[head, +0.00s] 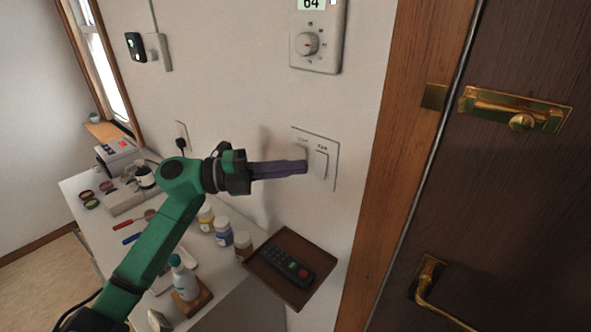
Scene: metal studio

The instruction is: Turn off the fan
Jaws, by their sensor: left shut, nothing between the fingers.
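A white wall switch plate (331,178) with two rockers is on the wall left of the door frame. Small labels sit above the rockers; the right one seems to read "FAN", and the left is too small to read surely. My left gripper (302,167) is shut and empty, its dark purple fingers pointing right. Its tips overlap the lower part of the left rocker (301,152); I cannot tell whether they touch it. The right rocker (321,164) is uncovered, just right of the tips. No fan shows. My right gripper is not in view.
A thermostat (316,58) with a knob is above the plate. A brown tray (277,285) with a remote (287,263) is below. Bottles and tools crowd the white counter (85,181) at left. A dark door (510,190) with brass handles is at right.

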